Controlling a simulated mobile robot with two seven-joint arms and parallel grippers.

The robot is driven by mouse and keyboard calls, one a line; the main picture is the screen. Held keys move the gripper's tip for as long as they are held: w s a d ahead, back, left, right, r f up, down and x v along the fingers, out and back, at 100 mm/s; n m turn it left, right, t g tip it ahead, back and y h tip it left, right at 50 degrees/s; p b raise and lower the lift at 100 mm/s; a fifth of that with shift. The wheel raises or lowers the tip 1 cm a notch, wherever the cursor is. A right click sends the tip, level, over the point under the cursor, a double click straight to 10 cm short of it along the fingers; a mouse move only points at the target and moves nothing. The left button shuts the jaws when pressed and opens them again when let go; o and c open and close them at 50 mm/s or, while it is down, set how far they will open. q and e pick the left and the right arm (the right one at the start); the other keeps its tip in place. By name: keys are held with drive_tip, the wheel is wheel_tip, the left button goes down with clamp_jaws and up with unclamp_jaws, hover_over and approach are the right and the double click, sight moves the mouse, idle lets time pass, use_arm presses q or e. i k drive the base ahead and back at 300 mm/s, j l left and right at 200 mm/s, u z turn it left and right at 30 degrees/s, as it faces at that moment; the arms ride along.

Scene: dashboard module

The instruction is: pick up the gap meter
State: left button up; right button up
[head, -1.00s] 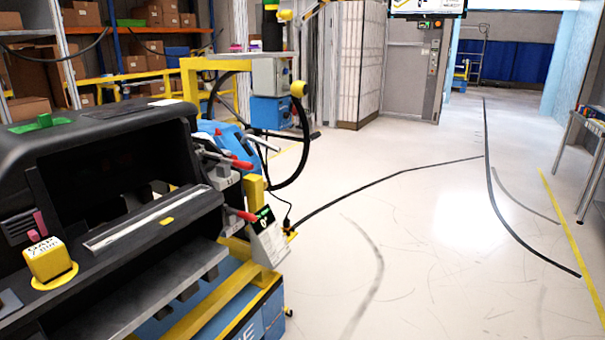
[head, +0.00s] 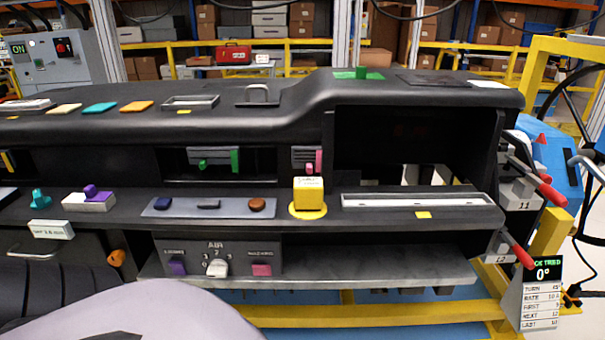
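The gap meter appears to be the yellow block (head: 309,195) with a pale label on top. The label's letters are too small to read fully now. It stands upright on a round yellow pad (head: 294,213) on the dashboard's middle ledge, right of the picture's centre line. Neither of my grippers is in view. A pale rounded part at the bottom left seems to be my own body, with no fingers showing.
The black dashboard (head: 250,122) spans the view. A grey tray (head: 218,212) with small parts lies left of the block, and a long pale strip (head: 410,201) lies right. Red-handled clamps (head: 551,192) jut out at the right end. An open bay is behind the strip.

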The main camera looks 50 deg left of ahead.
sight(308, 192)
drive_tip(key=i+l+u, duration=0.15)
drive_tip(key=u, duration=0.25)
drive_tip(key=i+l+u, duration=0.15)
drive_tip(key=l+u, duration=0.2)
drive_tip(key=i+l+u, duration=0.1)
drive_tip(key=l+u, duration=0.5)
drive_tip(key=u, duration=0.15)
drive_tip(key=i+l, duration=0.05)
